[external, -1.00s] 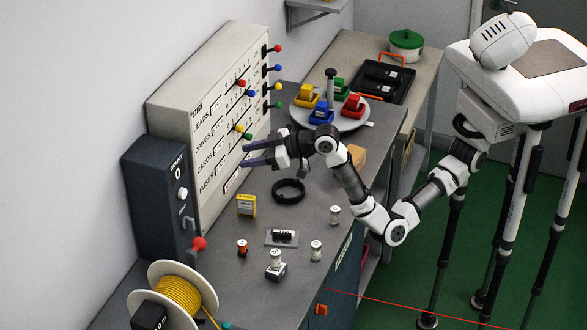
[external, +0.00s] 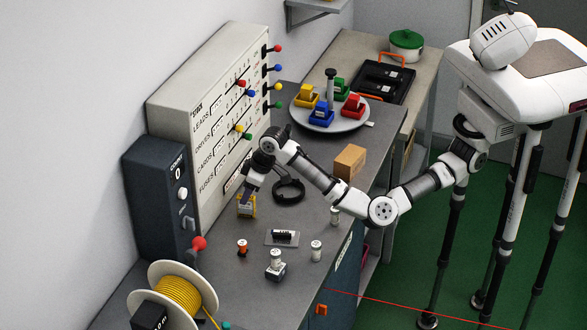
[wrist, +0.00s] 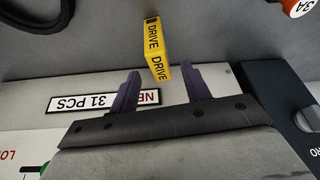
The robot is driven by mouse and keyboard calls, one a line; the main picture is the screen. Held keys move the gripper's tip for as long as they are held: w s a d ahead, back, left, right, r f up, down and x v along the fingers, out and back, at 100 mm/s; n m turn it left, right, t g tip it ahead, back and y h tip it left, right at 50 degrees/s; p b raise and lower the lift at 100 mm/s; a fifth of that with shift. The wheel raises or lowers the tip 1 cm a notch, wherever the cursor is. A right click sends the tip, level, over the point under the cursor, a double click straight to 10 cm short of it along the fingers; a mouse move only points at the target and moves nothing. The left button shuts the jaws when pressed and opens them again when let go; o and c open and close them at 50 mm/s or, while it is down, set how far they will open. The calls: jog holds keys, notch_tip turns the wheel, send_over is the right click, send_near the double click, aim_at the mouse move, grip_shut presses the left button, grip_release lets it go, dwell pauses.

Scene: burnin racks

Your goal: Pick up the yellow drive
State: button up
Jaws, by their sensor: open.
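The yellow drive (external: 248,212) stands on the grey bench in front of the light panel in the external view, partly hidden by my gripper. My gripper (external: 246,205) points down at it from above. In the wrist view the yellow drive (wrist: 157,50) shows the word DRIVE on two faces. The two purple fingers of my gripper (wrist: 162,80) are apart, one on each side of the drive's near end. I cannot tell whether either finger touches it.
The panel (external: 210,120) stands close behind the drive, with a dark counter box (external: 152,205) to its left. A black cable ring (external: 289,190) lies to the right. Small cylinders, such as an orange one (external: 242,247), and a small tray (external: 270,240) stand in front.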

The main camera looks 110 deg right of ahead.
aim_at(246, 206)
jog(key=shift+p+x, duration=1.05)
jog(key=shift+x, duration=1.65)
jog(key=shift+s+a, duration=0.15)
jog(key=shift+s, duration=0.05)
grip_shut()
